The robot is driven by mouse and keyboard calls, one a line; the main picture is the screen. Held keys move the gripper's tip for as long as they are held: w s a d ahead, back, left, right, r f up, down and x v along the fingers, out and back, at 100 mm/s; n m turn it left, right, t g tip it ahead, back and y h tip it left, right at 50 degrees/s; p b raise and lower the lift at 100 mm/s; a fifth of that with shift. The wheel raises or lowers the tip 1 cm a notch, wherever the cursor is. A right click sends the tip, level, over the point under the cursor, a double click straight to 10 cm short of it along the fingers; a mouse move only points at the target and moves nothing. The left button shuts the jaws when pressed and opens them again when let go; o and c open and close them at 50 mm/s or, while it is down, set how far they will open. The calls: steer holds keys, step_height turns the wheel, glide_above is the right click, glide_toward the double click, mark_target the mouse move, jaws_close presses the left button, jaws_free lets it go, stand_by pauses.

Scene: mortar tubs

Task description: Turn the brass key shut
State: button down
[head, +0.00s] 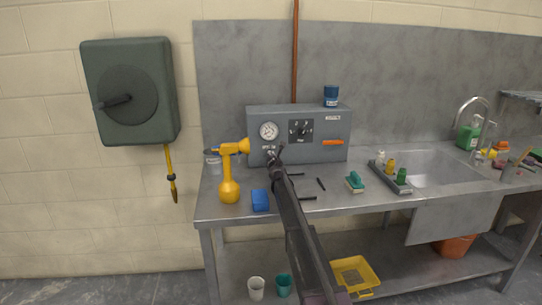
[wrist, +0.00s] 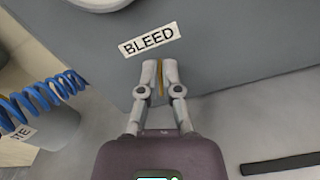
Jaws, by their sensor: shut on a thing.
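The brass key (wrist: 160,80) shows in the wrist view as a thin golden sliver just below the BLEED label (wrist: 149,39) on the grey panel box. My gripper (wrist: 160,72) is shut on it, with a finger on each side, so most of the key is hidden. The key looks close to upright in the wrist view, but I cannot tell its exact angle. In the head view my gripper (head: 272,156) is at the lower left front of the grey panel box (head: 325,152), and the key cannot be made out there.
The box carries a gauge (head: 268,130), a dial (head: 300,129) and an orange handle (head: 333,142). Dark rods and a green-topped brush (head: 354,181) lie to the right. A blue can (head: 331,95) tops the box.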

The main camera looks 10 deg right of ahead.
steer(key=m, duration=0.3)
steer(key=shift+d+f+m, duration=0.15)
steer(key=shift+d+m, duration=0.1)
steer(key=shift+m, duration=0.15)
steer(key=m, duration=0.3)
steer(key=shift+d+f+m+b, duration=0.1)
steer(key=shift+f+m+b, duration=0.05)
steer(key=shift+m+b, duration=0.15)
steer(key=m, duration=0.6)
steer(key=shift+d+f+m+b, duration=0.1)
steer(key=shift+f+m+b, duration=0.2)
steer(key=c, duration=0.8)
jaws_free()
steer(key=shift+c, duration=0.2)
